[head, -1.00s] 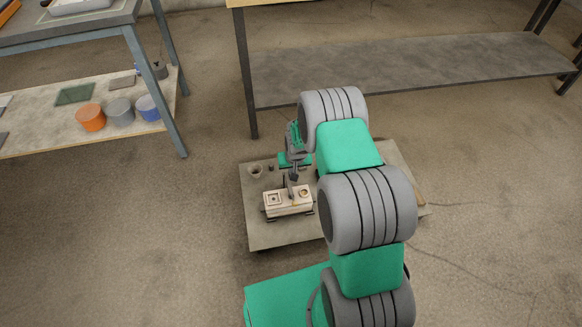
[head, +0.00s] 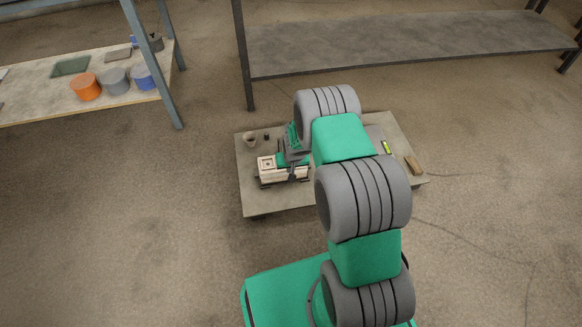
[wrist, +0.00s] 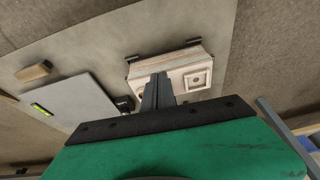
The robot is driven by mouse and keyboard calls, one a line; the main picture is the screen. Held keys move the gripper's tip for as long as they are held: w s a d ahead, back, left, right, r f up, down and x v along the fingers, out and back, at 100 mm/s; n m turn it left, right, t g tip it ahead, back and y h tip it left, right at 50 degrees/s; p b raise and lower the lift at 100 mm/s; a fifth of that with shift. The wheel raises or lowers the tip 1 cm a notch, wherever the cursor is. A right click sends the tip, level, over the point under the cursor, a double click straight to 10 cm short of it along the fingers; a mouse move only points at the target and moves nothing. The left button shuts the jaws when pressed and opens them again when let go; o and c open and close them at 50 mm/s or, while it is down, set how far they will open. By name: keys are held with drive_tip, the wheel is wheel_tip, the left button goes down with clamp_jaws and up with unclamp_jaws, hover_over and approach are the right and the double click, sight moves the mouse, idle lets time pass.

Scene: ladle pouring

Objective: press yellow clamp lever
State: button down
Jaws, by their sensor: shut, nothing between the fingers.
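A pale box-shaped block (head: 268,168) with a square recess on its top sits on the low grey platform (head: 262,205) in the head view. It also shows in the wrist view (wrist: 190,66), with dark clips along its far edge. My gripper (wrist: 158,78) is shut and empty, its fingertips over the middle to left part of the block in the wrist view. In the head view my gripper (head: 292,174) is at the block's right part. I cannot tell whether the fingertips touch it. I cannot make out a yellow clamp lever; my fingers hide part of the block.
A small crucible-like cup (head: 250,139) stands behind the block. A yellow-green level (head: 387,148) and a wooden block (head: 414,165) lie at the platform's right. A grey plate (wrist: 72,100) shows in the wrist view. Shelving stands behind; the surrounding floor is clear.

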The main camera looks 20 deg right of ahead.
drive_tip(key=shift+s+f, duration=0.7)
drive_tip(key=shift+f, duration=0.2)
drive_tip(key=shift+r, duration=0.1)
wheel_tip(320, 180, up, 6)
drive_tip(key=p, duration=0.5)
drive_tip(key=s+p, duration=0.1)
drive_tip(key=s, duration=0.8)
drive_tip(key=shift+s+a+p, duration=0.25)
drive_tip(key=shift+a+p, duration=0.15)
drive_tip(key=shift+a, duration=0.05)
